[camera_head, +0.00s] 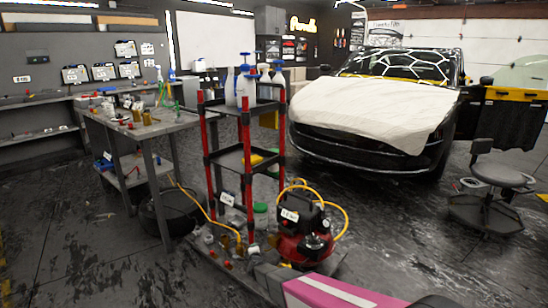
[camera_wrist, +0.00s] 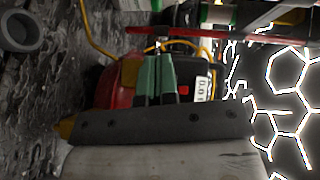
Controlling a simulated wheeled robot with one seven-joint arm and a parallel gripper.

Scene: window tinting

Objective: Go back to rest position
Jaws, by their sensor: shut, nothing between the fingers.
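My gripper (camera_wrist: 157,78) shows in the wrist view as two green fingers, close together with nothing between them. The dark bar and pale body below them are my own. Behind the fingers is the red and black air compressor (camera_wrist: 118,82), apart from them as far as I can tell. In the head view the compressor (camera_head: 305,238) stands low at the right side of the cart. My gripper cannot be made out in the head view.
A cart (camera_head: 232,158) with red posts holds several spray bottles (camera_head: 244,85). A workbench (camera_head: 160,127) stands left of it. A car (camera_head: 385,158) under a white cover (camera_head: 375,105) is behind, with a stool (camera_head: 498,174) at right. Yellow hose (camera_head: 345,222) loops by the compressor. Floor at front left is open.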

